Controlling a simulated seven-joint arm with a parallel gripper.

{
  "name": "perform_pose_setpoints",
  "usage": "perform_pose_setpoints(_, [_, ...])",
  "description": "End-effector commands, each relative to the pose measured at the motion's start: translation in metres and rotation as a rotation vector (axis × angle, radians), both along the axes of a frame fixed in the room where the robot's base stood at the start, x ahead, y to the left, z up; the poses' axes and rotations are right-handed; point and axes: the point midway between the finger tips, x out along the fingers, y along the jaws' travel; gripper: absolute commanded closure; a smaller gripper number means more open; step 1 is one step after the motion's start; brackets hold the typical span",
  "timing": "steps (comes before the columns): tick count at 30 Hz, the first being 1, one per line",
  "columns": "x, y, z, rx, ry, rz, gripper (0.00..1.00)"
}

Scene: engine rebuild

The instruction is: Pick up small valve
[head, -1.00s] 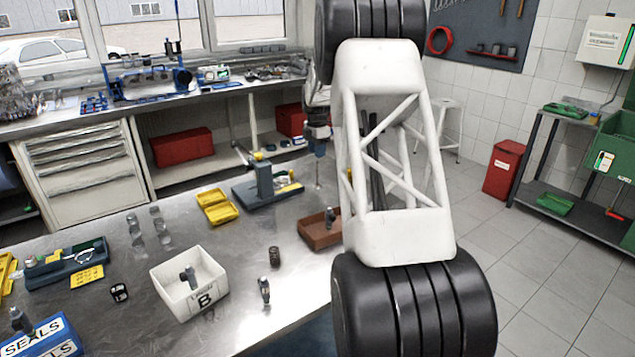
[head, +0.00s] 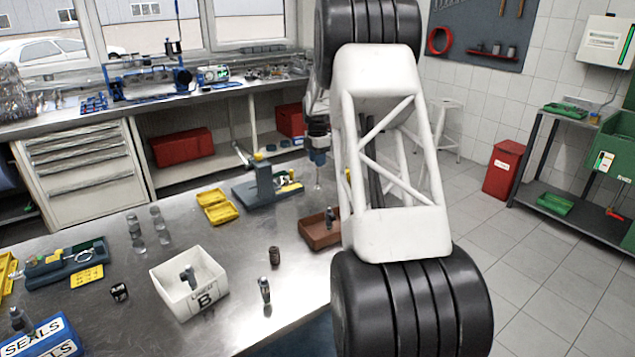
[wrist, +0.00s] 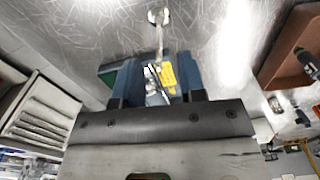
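A thin, shiny upright rod (head: 318,180) stands beneath my gripper in the head view and looks like the small valve. In the wrist view, a slim metal stem with a wider, pale end (wrist: 158,35) runs outward from the gap between the fingers and seems to be the same piece. My gripper (head: 318,157) points down, its blue fingers around or just above the rod's upper part. In the wrist view the fingers (wrist: 157,78) are apart, with a visible gap. I see no clear contact with the stem, whose near end is hard to make out.
A blue-grey stand (head: 263,182) is left of the gripper, and a brown tray (head: 318,236) is nearer. A white bin (head: 170,285) marked B, a dark coil (head: 274,256), a small upright part (head: 265,290) and yellow trays (head: 216,206) share the metal table.

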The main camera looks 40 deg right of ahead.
Motion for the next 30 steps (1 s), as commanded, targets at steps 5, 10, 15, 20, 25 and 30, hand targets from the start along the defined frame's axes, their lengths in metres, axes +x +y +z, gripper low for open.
perform_pose_setpoints(5, [0.0, -0.002, -0.02, 0.0, 0.001, 0.0, 0.63])
perform_pose_setpoints(10, [0.001, -0.002, -0.037, 0.0, 0.0, 0.0, 0.63])
perform_pose_setpoints(15, [0.0, -0.002, -0.044, 0.0, 0.0, 0.0, 0.63])
perform_pose_setpoints(20, [0.0, -0.002, -0.044, 0.0, 0.0, 0.0, 0.63])
perform_pose_setpoints(25, [0.0, -0.002, -0.044, 0.0, 0.0, 0.0, 0.63])
perform_pose_setpoints(30, [0.0, -0.002, -0.044, 0.0, 0.0, 0.0, 0.63])
